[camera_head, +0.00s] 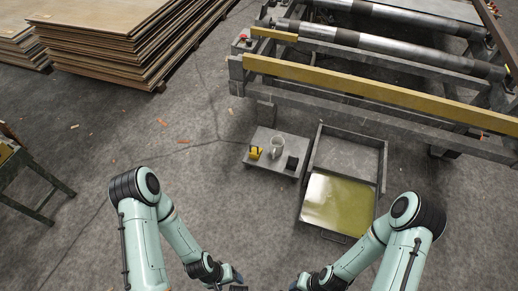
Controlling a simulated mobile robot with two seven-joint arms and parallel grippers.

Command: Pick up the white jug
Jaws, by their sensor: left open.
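The white jug (278,146) stands upright on a small low grey platform (268,172) near the middle of the head view. It looks small and its handle is hard to make out. A yellow object (255,153) is to its left and a dark block (292,163) is to its right. My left gripper (238,281) is at the bottom edge, open, partly cut off and well short of the jug. My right gripper (299,285) shows only in part at the bottom edge, also apart from the jug, and its jaws are not clear.
A roller conveyor (375,75) fills the back right. Veneer stacks (105,45) stand back left. Floor left of the platform is mostly clear.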

